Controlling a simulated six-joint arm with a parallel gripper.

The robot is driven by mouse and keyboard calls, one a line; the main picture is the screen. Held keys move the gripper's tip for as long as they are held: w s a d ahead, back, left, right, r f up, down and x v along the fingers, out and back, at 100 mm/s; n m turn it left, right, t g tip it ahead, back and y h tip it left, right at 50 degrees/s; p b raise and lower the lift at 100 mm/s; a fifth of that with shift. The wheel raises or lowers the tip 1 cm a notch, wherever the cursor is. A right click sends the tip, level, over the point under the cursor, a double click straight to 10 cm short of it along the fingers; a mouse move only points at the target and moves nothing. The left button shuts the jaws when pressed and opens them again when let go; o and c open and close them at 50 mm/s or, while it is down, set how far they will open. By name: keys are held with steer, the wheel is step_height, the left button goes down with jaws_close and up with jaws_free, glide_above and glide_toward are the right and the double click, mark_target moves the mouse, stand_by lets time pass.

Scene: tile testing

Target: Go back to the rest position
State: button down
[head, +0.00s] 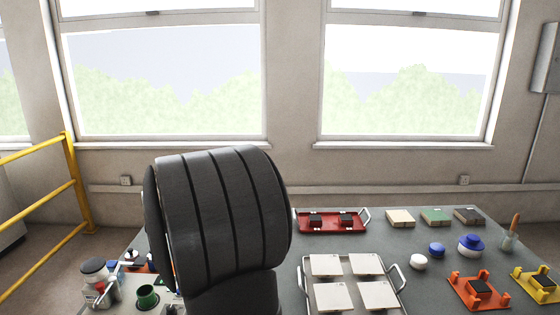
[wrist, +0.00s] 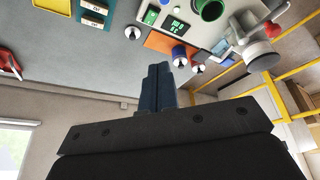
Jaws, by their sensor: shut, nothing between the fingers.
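My gripper (wrist: 157,84) shows in the wrist view with its two dark fingers together and nothing between them. It is held clear of the table, and the wrist view looks across the table, tilted, toward the wall and the yellow railing. In the head view a large dark part of my own arm fills the middle and hides the gripper and part of the table (head: 285,264).
A metal tray with white tiles (head: 330,296) and a red tray (head: 333,228) stand right of my arm. Orange (head: 462,290) and yellow (head: 533,293) holders lie at the right. A green cup (head: 147,296) and equipment crowd the left. A yellow railing (head: 72,180) stands beyond.

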steer(key=shift+s+d+r+m, duration=0.25)
steer(key=shift+s+r+m, duration=0.05)
steer(key=shift+s+r, duration=0.4)
steer(key=c, duration=2.2)
jaws_free()
steer(key=c, duration=1.1)
jaws_free()
steer(key=o, duration=0.4)
steer(key=shift+s+a+f+n, duration=0.1)
steer(key=shift+a+n, duration=0.1)
steer(key=shift+n, duration=0.2)
steer(key=o, duration=0.7)
steer(key=s+a+n+g, duration=0.1)
steer(key=n, duration=0.1)
steer(key=s+f+n+h, duration=0.1)
steer(key=n, duration=0.1)
steer(key=a+n+g, duration=0.1)
steer(key=n, duration=0.1)
steer(key=shift+s+a+f+n+g+h, duration=0.15)
steer(key=shift+s+a+n+g+h, duration=0.15)
steer(key=shift+s+a+n, duration=0.1)
step_height(320, 180, down, 10)
steer(key=s+n+g, duration=0.1)
steer(key=n, duration=0.1)
steer(key=shift+a+h, duration=0.25)
steer(key=shift+h, duration=0.15)
steer(key=shift+s, duration=0.1)
